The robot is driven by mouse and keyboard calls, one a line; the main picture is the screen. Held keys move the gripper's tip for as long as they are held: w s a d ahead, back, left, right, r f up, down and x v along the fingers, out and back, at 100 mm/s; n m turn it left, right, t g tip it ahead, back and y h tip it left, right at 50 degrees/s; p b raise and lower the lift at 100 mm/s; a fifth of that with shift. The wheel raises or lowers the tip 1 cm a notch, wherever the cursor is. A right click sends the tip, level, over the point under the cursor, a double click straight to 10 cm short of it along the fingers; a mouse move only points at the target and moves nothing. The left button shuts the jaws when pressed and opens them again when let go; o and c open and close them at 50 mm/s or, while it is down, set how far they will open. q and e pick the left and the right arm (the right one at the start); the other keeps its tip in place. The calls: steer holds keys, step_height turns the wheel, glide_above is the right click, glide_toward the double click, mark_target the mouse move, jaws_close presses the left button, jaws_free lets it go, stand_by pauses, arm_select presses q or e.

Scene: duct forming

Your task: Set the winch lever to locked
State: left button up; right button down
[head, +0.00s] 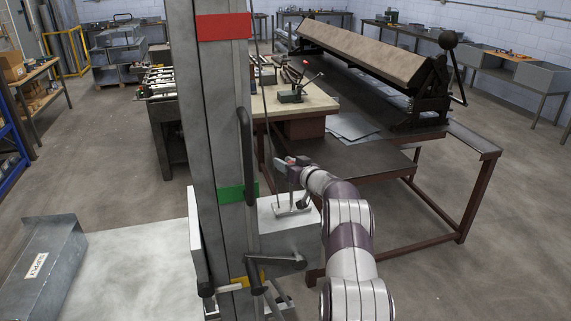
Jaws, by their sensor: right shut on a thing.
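A tall grey lift mast (220,120) with a red band near its top and a green band lower down stands upright in front of me. A light grey winch housing (285,240) sits at its right side, with a dark crank arm (278,261) below. My right gripper (287,182) is above the housing, right of the mast, and is shut on what looks like the winch lever (291,208). The fingers hide much of the lever, so its exact setting is hard to tell. My left gripper is not in view.
A workbench (315,104) with a small hand tool stands behind the mast. A long folding brake (365,55) is on the dark steel table (370,155) at the right. A bent sheet duct piece (45,262) lies at lower left.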

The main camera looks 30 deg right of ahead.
steer(key=shift+s+f, duration=0.1)
steer(key=shift+f, duration=0.85)
steer(key=c, duration=0.7)
jaws_free()
steer(key=shift+c, duration=0.2)
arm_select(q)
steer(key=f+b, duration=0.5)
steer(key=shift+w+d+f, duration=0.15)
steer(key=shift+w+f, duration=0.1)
arm_select(e)
steer(key=s+d+r, duration=0.1)
steer(key=s, duration=1)
steer(key=shift+s+r, duration=0.15)
steer(key=shift+s, duration=0.25)
steer(key=shift+d, duration=0.1)
